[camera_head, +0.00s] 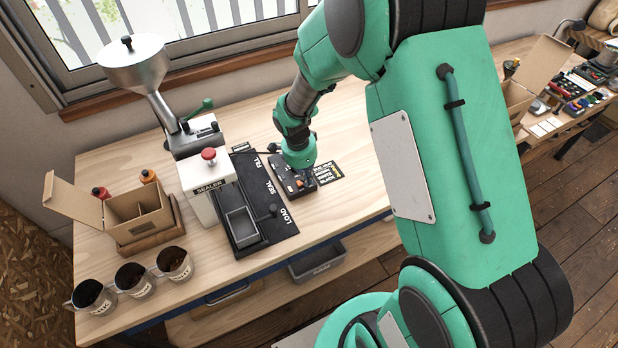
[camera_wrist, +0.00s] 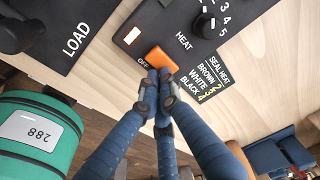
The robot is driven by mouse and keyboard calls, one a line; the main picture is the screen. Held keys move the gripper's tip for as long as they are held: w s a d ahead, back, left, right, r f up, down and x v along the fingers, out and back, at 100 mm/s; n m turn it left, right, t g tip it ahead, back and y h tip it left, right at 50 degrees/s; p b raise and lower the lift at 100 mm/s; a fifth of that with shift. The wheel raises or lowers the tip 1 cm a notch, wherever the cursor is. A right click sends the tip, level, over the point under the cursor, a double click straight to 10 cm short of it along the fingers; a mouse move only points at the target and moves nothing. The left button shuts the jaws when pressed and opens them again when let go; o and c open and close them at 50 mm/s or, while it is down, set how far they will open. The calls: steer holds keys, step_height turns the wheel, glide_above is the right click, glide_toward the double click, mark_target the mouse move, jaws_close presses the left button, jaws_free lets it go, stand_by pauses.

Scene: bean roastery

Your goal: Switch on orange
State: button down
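The orange rocker switch (camera_wrist: 161,60) sits on a black control box (camera_wrist: 140,25), near a label reading OFF. The box also carries a pale rectangular indicator, the word HEAT and a black knob (camera_wrist: 207,26) with a numbered dial. In the head view the box (camera_head: 308,186) lies on the bench under my wrist. My gripper (camera_wrist: 160,82) has its dark fingertips together, with nothing seen between them. The tips are at the switch's near edge; I cannot tell whether they touch it. In the head view my gripper is mostly hidden by my wrist.
A SEALER machine (camera_head: 208,190) and a black mat (camera_head: 262,205) marked FILL, SEAL, LOAD stand left of the box. A SEAL HEAT card (camera_wrist: 209,78) lies beside it. A cardboard box (camera_head: 135,212) and mugs (camera_head: 134,279) are further left.

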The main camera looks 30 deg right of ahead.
mark_target(298, 185)
steer(key=shift+w+a+f, duration=0.1)
steer(key=shift+w+a, duration=0.1)
steer(key=shift+a, duration=0.3)
steer(key=shift+w+a+f, duration=0.1)
steer(key=shift+w, duration=0.05)
steer(key=shift+r, duration=0.25)
step_height(298, 185, up, 14)
steer(key=a+p, duration=0.1)
steer(key=p, duration=0.2)
steer(key=shift+a+f, duration=0.15)
steer(key=shift+a, duration=0.25)
steer(key=shift+d+p, duration=0.1)
steer(key=shift+p, duration=0.2)
steer(key=shift+d+r+p, duration=0.4)
steer(key=shift+d+p, duration=0.25)
steer(key=shift+p, duration=0.55)
